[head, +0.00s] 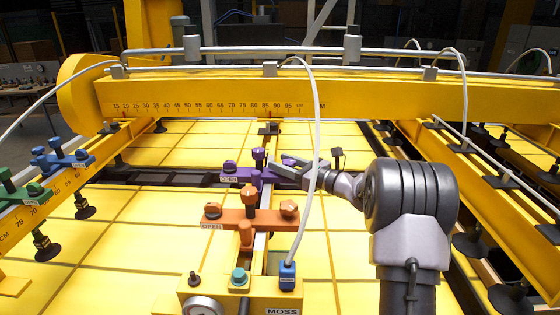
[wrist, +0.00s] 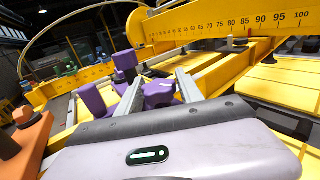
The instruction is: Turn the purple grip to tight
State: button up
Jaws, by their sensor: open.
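The purple clamp (head: 243,173) sits across a narrow yellow beam, with an OPEN label at its left end. It carries a purple knob on the left (head: 230,166) and one at the middle (head: 258,155). My gripper (head: 280,163) is at its right end and hides part of it. In the wrist view, a lobed purple grip (wrist: 158,93) shows between the two grey fingers of my open gripper (wrist: 159,80). Gaps show beside the grip; I cannot tell whether a finger touches it. More purple parts (wrist: 94,100) stand to the left.
An orange clamp (head: 262,218) labelled OPEN stands nearer on the same beam. Blue (head: 62,160) and green (head: 22,193) clamps are on the left beam. A white hose (head: 317,130) arches close to my gripper. A yellow ruled crossbeam (head: 220,97) runs behind.

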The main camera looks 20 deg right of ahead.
jog(key=shift+w+a, duration=0.3)
jog(key=shift+w, duration=0.2)
grip_shut()
jog(key=h+b, duration=0.1)
jog(key=b, duration=0.2)
jog(key=shift+f+m+t, duration=0.3)
jog(key=shift+f+m, duration=0.1)
jog(key=h+b, duration=0.1)
jog(key=b, duration=0.1)
jog(key=m+h+b, duration=0.1)
jog(key=b, duration=0.1)
jog(key=t+b, duration=0.1)
jog(key=b, duration=0.2)
jog(key=shift+w+d+f+m+h, duration=0.15)
jog(key=shift+d+f+m+h, duration=0.1)
jog(key=shift+m+h, duration=0.15)
jog(key=m+h+b, duration=0.1)
jog(key=b, duration=0.1)
jog(key=m+h+b, duration=0.1)
jog(key=b, duration=0.2)
jog(key=t+h+b, duration=0.1)
jog(key=h+b, duration=0.1)
jog(key=b, duration=0.1)
jog(key=shift+d+r+m, duration=0.3)
jog(key=shift+d+m, duration=0.05)
jog(key=shift+m, duration=0.05)
jog(key=shift+d+r+m+h+b, duration=0.15)
jog(key=shift+r+m+h+b, duration=0.2)
jog(key=shift+h+b, duration=0.45)
